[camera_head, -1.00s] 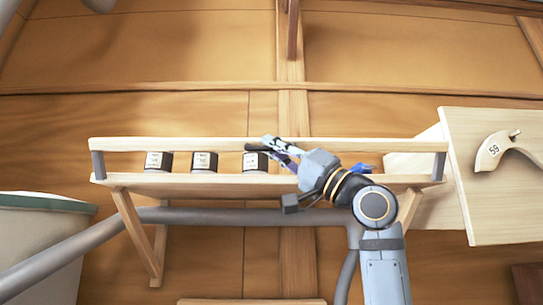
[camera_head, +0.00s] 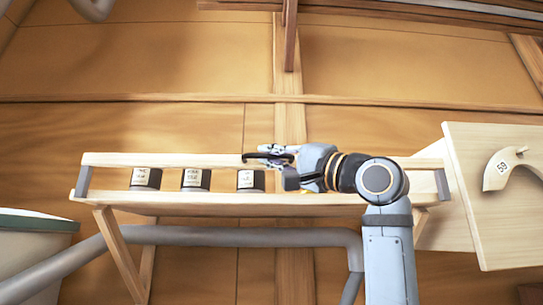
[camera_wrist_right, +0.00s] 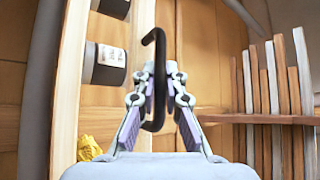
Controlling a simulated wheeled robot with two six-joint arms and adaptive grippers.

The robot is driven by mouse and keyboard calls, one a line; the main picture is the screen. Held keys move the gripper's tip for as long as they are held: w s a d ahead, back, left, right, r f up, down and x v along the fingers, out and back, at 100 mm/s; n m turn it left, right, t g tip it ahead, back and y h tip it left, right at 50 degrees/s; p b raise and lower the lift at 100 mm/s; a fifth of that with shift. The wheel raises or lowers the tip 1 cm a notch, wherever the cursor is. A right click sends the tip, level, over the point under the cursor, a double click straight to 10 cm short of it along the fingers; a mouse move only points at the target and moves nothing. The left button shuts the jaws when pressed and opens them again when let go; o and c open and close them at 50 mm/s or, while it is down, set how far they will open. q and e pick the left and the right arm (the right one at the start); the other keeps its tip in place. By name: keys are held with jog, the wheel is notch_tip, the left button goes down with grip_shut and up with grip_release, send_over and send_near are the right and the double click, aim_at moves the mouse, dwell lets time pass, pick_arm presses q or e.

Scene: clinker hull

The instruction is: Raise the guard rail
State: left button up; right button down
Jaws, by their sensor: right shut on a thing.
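The pale wooden guard rail (camera_head: 165,160) runs along the shelf (camera_head: 160,202), its grey end posts leaning inward towards the top. My right gripper (camera_head: 262,157) is at the rail's middle. In the wrist view the gripper (camera_wrist_right: 155,92) is shut on a dark hooked rod (camera_wrist_right: 159,60). Whether the rod touches the rail elsewhere I cannot tell. My right forearm hides part of the rail. My left gripper is not in view.
Dark jars with white labels (camera_head: 196,179) stand behind the rail. A pale board with a curved piece marked 59 (camera_head: 505,168) is at right. A grey pipe (camera_head: 240,236) runs below the shelf. Slats (camera_wrist_right: 281,80) stand right in the wrist view.

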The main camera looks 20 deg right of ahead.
dwell(0.3)
jog(key=c, duration=1.5)
grip_release()
jog(key=shift+o, duration=0.5)
jog(key=shift+s, duration=0.1)
jog(key=v, duration=1.2)
jog(key=shift+r, duration=0.1)
